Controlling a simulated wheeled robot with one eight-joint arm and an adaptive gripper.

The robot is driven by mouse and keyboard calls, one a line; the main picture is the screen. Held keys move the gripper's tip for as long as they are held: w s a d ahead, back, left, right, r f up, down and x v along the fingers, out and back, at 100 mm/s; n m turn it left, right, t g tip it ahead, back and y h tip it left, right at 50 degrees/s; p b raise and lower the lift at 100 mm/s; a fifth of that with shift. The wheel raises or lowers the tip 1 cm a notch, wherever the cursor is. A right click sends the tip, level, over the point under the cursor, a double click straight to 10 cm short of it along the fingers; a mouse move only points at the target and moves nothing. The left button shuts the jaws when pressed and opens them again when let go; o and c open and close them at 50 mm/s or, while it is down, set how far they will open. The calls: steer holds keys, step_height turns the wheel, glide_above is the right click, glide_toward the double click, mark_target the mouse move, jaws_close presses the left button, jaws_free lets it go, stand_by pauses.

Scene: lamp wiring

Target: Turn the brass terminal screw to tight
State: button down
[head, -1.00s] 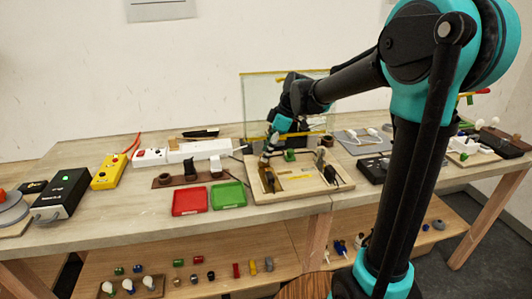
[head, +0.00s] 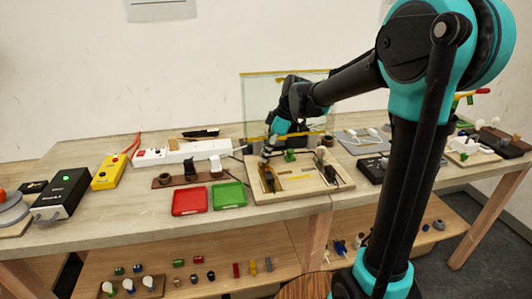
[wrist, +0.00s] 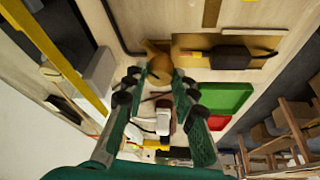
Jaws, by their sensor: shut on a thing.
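The brass terminal screw (wrist: 158,64) shows as a rounded brass-coloured piece between my fingertips in the wrist view. My gripper (wrist: 158,82) is shut on it, with one teal finger on each side. In the head view my gripper (head: 266,158) is low over the back left of the wooden wiring board (head: 305,191). There the screw is too small and too hidden to make out, and I cannot tell how tight it is. A brass plate with a dark block (wrist: 231,56) on it lies to the right of the screw in the wrist view.
A red tray (head: 190,201) and a green tray (head: 228,195) stand left of the board. A white power strip (head: 198,150) lies behind them. A clear panel with yellow edges (head: 256,92) stands behind the board. A green piece (head: 290,156) sits close to my gripper.

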steer(key=m+t, duration=0.1)
steer(key=m, duration=0.3)
steer(key=m+t, duration=0.1)
steer(key=m, duration=0.1)
steer(key=shift+s+a+m+t+h, duration=0.1)
steer(key=shift+s+m+t+h, duration=0.2)
steer(key=shift+m, duration=0.1)
steer(key=m+h, duration=0.1)
steer(key=m, duration=0.2)
steer(key=m+t+h, duration=0.1)
steer(key=m, duration=0.2)
steer(key=shift+a, duration=0.15)
steer(key=m+h, duration=0.1)
steer(key=m, duration=0.2)
steer(key=m+h, duration=0.1)
steer(key=m, duration=0.2)
steer(key=shift+a+m+t, duration=0.2)
steer(key=shift+m+t, duration=0.2)
steer(key=m+h, duration=0.1)
steer(key=m, duration=0.2)
steer(key=m+g+h, duration=0.1)
steer(key=m, duration=0.2)
steer(key=shift+a+h, duration=0.1)
steer(key=shift+h, duration=0.2)
steer(key=c, duration=1.2)
jaws_free()
